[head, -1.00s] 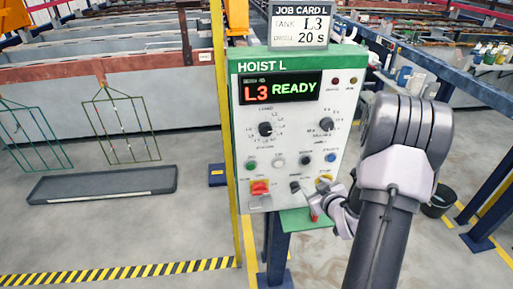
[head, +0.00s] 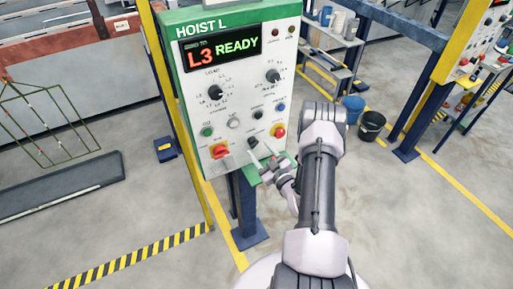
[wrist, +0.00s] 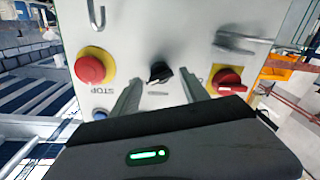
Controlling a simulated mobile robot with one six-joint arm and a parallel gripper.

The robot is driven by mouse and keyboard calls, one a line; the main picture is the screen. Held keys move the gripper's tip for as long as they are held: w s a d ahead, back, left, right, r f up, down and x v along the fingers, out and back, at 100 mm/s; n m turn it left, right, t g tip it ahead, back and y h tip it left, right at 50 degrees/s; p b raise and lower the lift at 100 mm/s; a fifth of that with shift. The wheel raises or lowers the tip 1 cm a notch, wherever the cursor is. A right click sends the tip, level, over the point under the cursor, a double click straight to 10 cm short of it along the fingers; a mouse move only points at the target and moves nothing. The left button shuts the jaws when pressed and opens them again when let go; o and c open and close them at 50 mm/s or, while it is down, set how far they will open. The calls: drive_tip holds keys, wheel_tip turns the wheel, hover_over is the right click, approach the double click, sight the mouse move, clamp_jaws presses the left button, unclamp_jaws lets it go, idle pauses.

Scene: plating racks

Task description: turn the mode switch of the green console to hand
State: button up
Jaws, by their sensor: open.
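The green console (head: 236,17), marked HOIST L, has a pale front panel and a lit display reading L3 READY. A small black rotary knob, apparently the mode switch (head: 252,142), sits in its bottom row between a red-on-yellow switch and the red stop button. In the wrist view the black knob (wrist: 159,72) is close ahead, between the two fingertips. My gripper (wrist: 160,80) is open, one finger on each side of the knob, with no clear contact. My gripper (head: 262,154) also shows at the panel's lower edge. The knob's labels are too small to read.
The red stop button (wrist: 90,68) on its yellow ring is left of the fingers. The red-handled switch (wrist: 228,82) is close to the right finger. A metal hook (wrist: 236,41) juts out above it. Buckets (head: 371,125) stand on the floor to the right.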

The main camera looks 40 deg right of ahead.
sight(256, 145)
drive_tip(key=shift+w+d, duration=0.15)
drive_tip(key=shift+w, duration=0.6)
drive_tip(key=shift+w+d, duration=0.1)
drive_tip(key=shift+w, duration=0.6)
clamp_jaws()
drive_tip(key=shift+b, duration=0.3)
drive_tip(key=n+b, duration=0.9)
drive_tip(key=n, duration=0.2)
drive_tip(key=shift+r+g, duration=0.15)
drive_tip(key=shift+g, duration=0.25)
drive_tip(key=shift+r+n+b, duration=0.15)
drive_tip(key=shift+n+b, duration=0.25)
